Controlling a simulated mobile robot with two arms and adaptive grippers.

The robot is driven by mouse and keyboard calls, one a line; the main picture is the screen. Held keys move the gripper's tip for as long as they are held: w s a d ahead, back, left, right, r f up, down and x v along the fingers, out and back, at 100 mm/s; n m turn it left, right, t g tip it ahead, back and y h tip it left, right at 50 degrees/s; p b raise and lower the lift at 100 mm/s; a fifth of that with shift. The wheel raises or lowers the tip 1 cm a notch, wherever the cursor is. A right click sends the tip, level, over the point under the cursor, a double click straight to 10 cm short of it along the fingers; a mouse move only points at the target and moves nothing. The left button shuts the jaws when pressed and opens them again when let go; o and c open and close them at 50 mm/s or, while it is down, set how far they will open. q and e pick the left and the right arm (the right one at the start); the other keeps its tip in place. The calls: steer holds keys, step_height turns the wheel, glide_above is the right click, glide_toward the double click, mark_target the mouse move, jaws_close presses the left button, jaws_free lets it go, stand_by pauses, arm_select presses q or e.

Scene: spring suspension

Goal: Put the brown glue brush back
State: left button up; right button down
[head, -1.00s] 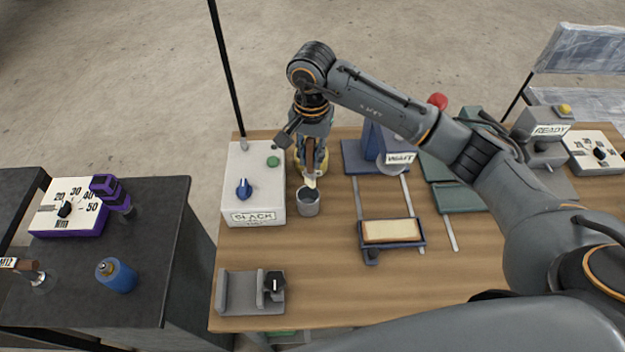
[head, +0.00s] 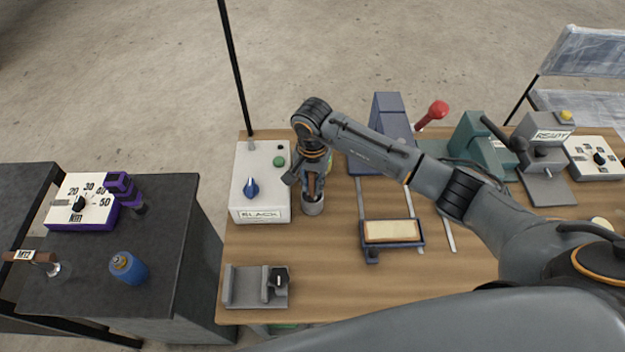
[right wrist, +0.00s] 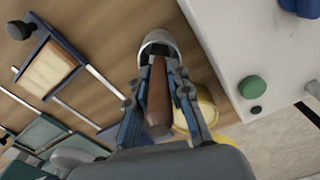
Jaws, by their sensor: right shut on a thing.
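The brown glue brush (right wrist: 158,105) shows its brown handle between the fingers of my right gripper (right wrist: 160,75) in the right wrist view. My right gripper is shut on the handle. In the head view my right gripper (head: 313,194) points down at the grey metal cup (head: 313,208), beside the white box labelled SLACK. In the right wrist view the cup (right wrist: 157,42) lies right at the fingertips, and the brush's lower end runs into it and is hidden. I cannot tell whether the brush touches the cup's bottom. My left gripper is not in view.
The white box (head: 260,182) stands left of the cup. A yellow round container (right wrist: 207,108) sits close to the gripper. A tray with a pale block (head: 391,230) lies right of the cup. A grey fixture (head: 256,287) is at the front left. Bare wood lies in front of the cup.

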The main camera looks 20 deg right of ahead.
steer(key=shift+f, duration=0.15)
steer(key=c, duration=1.2)
jaws_free()
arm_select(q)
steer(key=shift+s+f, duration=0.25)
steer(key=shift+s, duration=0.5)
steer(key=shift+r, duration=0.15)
arm_select(e)
steer(key=shift+r, duration=0.35)
step_height(320, 180, up, 10)
steer(key=b, duration=0.4)
steer(key=shift+w+r, duration=0.1)
steer(key=shift+r, duration=0.15)
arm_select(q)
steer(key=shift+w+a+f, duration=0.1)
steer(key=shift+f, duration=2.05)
arm_select(e)
steer(key=shift+r, duration=0.6)
